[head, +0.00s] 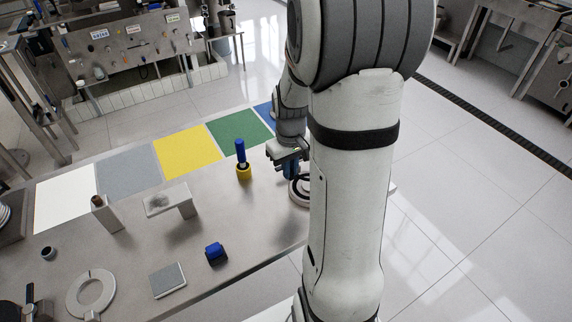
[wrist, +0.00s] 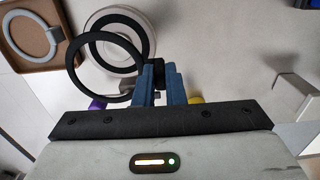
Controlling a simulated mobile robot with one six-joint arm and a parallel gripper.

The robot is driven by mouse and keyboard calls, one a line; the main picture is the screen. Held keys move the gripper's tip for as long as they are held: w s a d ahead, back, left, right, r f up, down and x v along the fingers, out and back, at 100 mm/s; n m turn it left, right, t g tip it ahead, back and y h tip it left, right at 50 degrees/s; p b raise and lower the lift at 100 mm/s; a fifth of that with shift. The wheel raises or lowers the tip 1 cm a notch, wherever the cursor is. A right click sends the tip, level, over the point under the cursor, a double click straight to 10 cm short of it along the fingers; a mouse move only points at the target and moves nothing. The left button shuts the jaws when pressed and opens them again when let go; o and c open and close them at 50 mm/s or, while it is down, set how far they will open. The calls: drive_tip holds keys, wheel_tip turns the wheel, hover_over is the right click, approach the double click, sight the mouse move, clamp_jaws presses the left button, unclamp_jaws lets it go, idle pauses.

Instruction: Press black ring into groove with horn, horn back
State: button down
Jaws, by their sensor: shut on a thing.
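The black ring (wrist: 72,66) shows in the wrist view, left of my blue fingers and at an angle to the disc. A small black block at its right edge, which looks like its horn (wrist: 154,73), sits between the fingertips. My gripper (wrist: 161,84) is shut on it. Behind the ring is a round white disc (wrist: 105,22) with a dark circular band. The ring overlaps the disc in this view and appears apart from it. In the head view my gripper (head: 290,168) is over the disc (head: 296,200), which my arm partly hides; the ring is not distinct there.
A brown tray (wrist: 62,8) with a grey ring (wrist: 12,40) lies at upper left in the wrist view. In the head view, a blue-handled tool (head: 240,150) in a yellow holder (head: 244,173), a white stand (head: 185,205) and a blue-topped block (head: 215,253) stand left on the table.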

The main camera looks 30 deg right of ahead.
sight(291, 179)
drive_tip(key=shift+r, duration=0.1)
drive_tip(key=shift+d, duration=0.1)
drive_tip(key=shift+s+f, duration=0.15)
drive_tip(key=shift+f, duration=0.05)
drive_tip(key=shift+f+b, duration=0.25)
drive_tip(key=shift+b, duration=0.15)
drive_tip(key=shift+f+b, duration=1.9)
drive_tip(key=shift+f, duration=0.55)
drive_tip(key=shift+f+b, duration=0.65)
drive_tip(key=shift+f, duration=0.1)
drive_tip(key=shift+f, duration=0.25)
drive_tip(key=c, duration=1.4)
unclamp_jaws()
drive_tip(key=shift+c, duration=0.2)
drive_tip(key=shift+r, duration=0.2)
